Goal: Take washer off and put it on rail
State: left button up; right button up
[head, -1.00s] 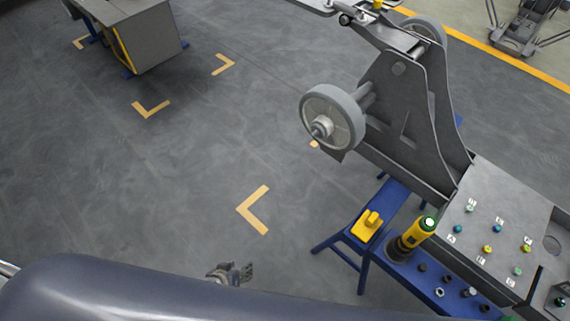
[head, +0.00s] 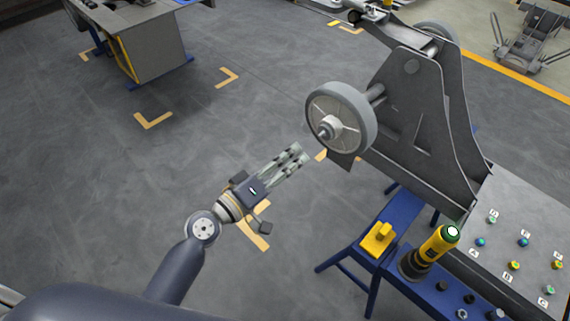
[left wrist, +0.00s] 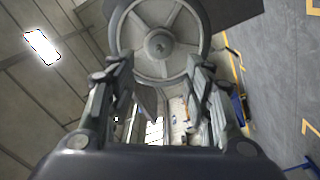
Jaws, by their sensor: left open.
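A grey wheel (head: 342,117) stands on an axle at the side of the dark chassis (head: 412,125). A metal hub end (head: 327,130) sticks out of its middle; I cannot make out the washer separately there. My left gripper (head: 300,155) is open and empty, just below and left of the wheel, its fingers pointing up toward it. In the left wrist view the wheel (left wrist: 125,38) and its hub centre (left wrist: 159,43) lie ahead, beyond the spread fingertips (left wrist: 160,68). My right gripper is not in view.
A blue rail (head: 425,285) with several small parts runs along the chassis front. A panel with coloured knobs (head: 520,240) is at right.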

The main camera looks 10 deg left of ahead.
aim_at(322, 135)
pick_arm(q)
jog(key=shift+p+x, duration=0.35)
jog(key=shift+x, duration=4.95)
jog(key=shift+f, duration=0.1)
jog(key=c, duration=0.8)
jog(key=shift+o, duration=0.4)
jog(key=shift+a, duration=0.1)
jog(key=shift+c, duration=0.2)
jog(key=v, duration=0.6)
jog(key=shift+s, duration=0.2)
